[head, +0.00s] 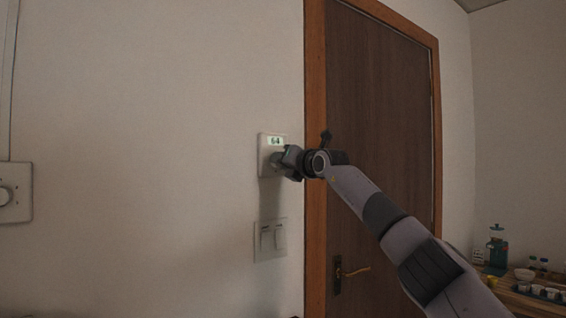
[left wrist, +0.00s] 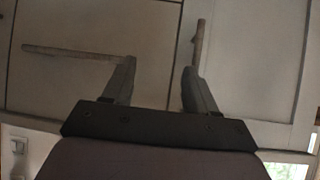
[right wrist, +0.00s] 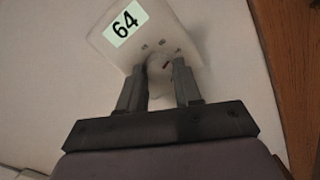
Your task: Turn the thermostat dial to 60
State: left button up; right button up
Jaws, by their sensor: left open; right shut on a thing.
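The thermostat (head: 264,163) is a pale square plate on the wall, left of the door. Its display (head: 275,141) reads 64, and the display also shows 64 in the right wrist view (right wrist: 126,22). My right gripper (head: 279,160) is at the lower part of the plate. In the right wrist view my right gripper (right wrist: 168,72) has its fingers on both sides of the pale round dial (right wrist: 159,68) and is shut on it. The dial is partly hidden by the fingers. My left gripper (left wrist: 160,78) is open and empty in the left wrist view, in front of pale cabinet fronts.
A double light switch (head: 271,240) is on the wall below the thermostat. Another dial plate (head: 14,193) is at the far left. A brown door (head: 380,130) with a wooden frame stands right of the thermostat. A counter with cups and bottles (head: 525,285) is at the lower right.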

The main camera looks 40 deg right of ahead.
jog(key=n+p, duration=0.1)
jog(key=n, duration=0.3)
jog(key=shift+n+t, duration=0.3)
jog(key=shift+n, duration=0.1)
jog(key=shift+p, duration=0.3)
jog(key=o, duration=1)
jog(key=shift+o, duration=0.2)
jog(key=shift+s, duration=0.1)
jog(key=s+a+b, duration=0.1)
jog(key=s+b, duration=0.3)
jog(key=s, duration=0.3)
jog(key=shift+f+b, duration=0.25)
jog(key=shift+b, duration=0.15)
